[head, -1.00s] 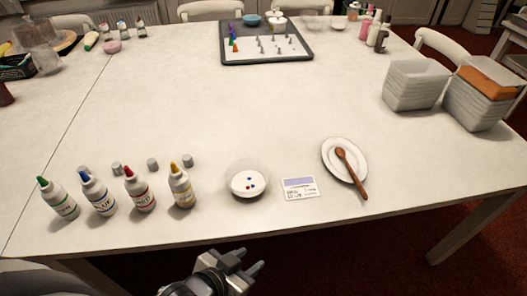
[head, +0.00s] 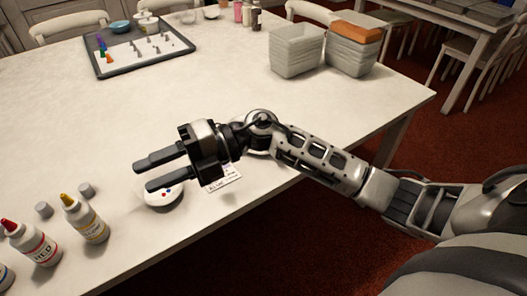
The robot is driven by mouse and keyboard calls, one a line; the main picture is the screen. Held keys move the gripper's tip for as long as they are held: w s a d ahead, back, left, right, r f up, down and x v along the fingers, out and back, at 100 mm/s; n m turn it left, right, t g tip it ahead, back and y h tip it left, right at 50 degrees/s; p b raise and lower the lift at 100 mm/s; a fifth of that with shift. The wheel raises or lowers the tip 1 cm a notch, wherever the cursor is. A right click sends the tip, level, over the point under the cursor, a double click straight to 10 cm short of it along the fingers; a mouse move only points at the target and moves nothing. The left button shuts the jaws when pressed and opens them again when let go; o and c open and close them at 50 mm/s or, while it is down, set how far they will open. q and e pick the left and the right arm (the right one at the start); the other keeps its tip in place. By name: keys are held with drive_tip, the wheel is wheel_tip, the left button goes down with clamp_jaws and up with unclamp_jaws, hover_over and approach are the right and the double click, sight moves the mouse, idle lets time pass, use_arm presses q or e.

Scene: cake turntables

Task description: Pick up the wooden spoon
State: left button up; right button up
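The wooden spoon and the white oval plate under it do not show now; my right forearm and wrist cover that part of the table. My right gripper (head: 144,177) reaches in from the right, its two dark fingers pointing left with a clear gap between them. It is open and empty, in front of the small white dish (head: 168,200) with coloured dots, in the picture. I cannot tell its height above the table. My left gripper is not in view.
A printed card (head: 226,180) lies partly behind my gripper. Glue-like bottles with red (head: 32,243) and yellow (head: 85,220) caps stand at lower left. Stacked tubs (head: 297,50) stand at the back right. A dark tray (head: 110,70) holds small pieces. The middle of the table is clear.

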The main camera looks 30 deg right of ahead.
drive_tip(key=w+d+f+n+h+b, duration=0.1)
drive_tip(key=w+d+f+n+h, duration=0.15)
drive_tip(key=d+h, duration=0.45)
drive_tip(key=w+d+f+n+h+b, duration=0.1)
drive_tip(key=w+d+h, duration=0.35)
drive_tip(key=d, duration=0.55)
drive_tip(key=d+r+m+h+b, duration=0.1)
drive_tip(key=d+r+m+h, duration=0.4)
drive_tip(key=d, duration=0.6)
drive_tip(key=f, duration=0.3)
drive_tip(key=f+n, duration=0.1)
drive_tip(key=f, duration=0.2)
drive_tip(key=f+n+h, duration=0.1)
drive_tip(key=f, duration=0.2)
drive_tip(key=shift+w+f, duration=0.25)
drive_tip(key=shift+f, duration=0.15)
drive_tip(key=shift+a+f, duration=0.2)
drive_tip(key=shift+f, duration=1.3)
drive_tip(key=shift+a+f, duration=0.2)
drive_tip(key=shift+f, duration=1.3)
drive_tip(key=shift+c, duration=0.4)
clamp_jaws()
